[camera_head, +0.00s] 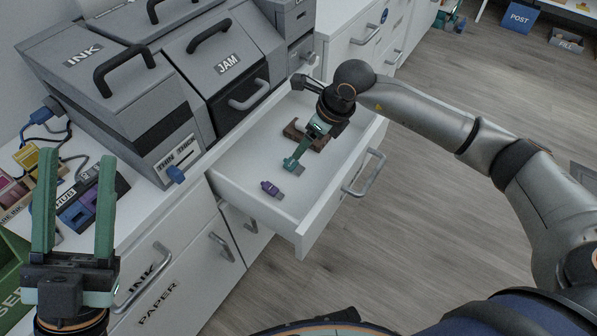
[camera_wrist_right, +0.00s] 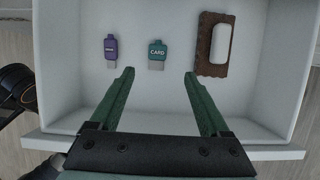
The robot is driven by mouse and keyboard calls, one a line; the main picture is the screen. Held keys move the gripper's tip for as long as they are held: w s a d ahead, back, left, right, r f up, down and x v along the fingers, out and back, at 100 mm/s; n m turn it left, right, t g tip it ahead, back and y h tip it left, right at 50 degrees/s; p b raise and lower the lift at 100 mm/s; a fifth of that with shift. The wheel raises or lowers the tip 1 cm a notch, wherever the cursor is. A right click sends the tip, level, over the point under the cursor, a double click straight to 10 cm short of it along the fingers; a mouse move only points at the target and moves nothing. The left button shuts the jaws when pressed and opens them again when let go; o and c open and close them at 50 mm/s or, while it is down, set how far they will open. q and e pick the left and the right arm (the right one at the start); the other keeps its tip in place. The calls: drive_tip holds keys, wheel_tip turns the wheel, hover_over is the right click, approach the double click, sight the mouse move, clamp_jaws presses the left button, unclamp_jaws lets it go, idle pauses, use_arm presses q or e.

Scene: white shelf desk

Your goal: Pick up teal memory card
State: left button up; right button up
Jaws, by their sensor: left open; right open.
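In the head view the card (camera_head: 290,163) shows beside that gripper's fingers. My right gripper (camera_wrist_right: 160,74) is open and empty, fingers apart, with the card centred just ahead of the gap between them. In the head view the right gripper (camera_head: 308,143) hangs over the drawer and partly hides its contents. My left gripper (camera_head: 77,154) is open and empty over the desk at the left.
A purple stick (camera_wrist_right: 110,47) lies left of the card and a brown piece with a white block (camera_wrist_right: 219,45) lies right of it. The white drawer walls (camera_head: 250,212) enclose them. Grey INK and JAM bins (camera_head: 229,63) stand behind the drawer. Floor between the items is bare.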

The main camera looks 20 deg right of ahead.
drive_tip(key=b, duration=0.1)
hover_over(292, 163)
drive_tip(key=s+d, duration=0.2)
wheel_tip(292, 163, down, 4)
drive_tip(key=shift+a+f, duration=0.15)
drive_tip(key=shift+f, duration=0.1)
drive_tip(key=b+x, duration=0.2)
drive_tip(key=x, duration=0.2)
drive_tip(key=shift+a+f, duration=0.15)
drive_tip(key=shift+f, duration=0.1)
drive_tip(key=shift+w+a+f, duration=0.1)
drive_tip(key=shift+w+f, duration=0.05)
drive_tip(key=shift+f, duration=0.2)
clamp_jaws()
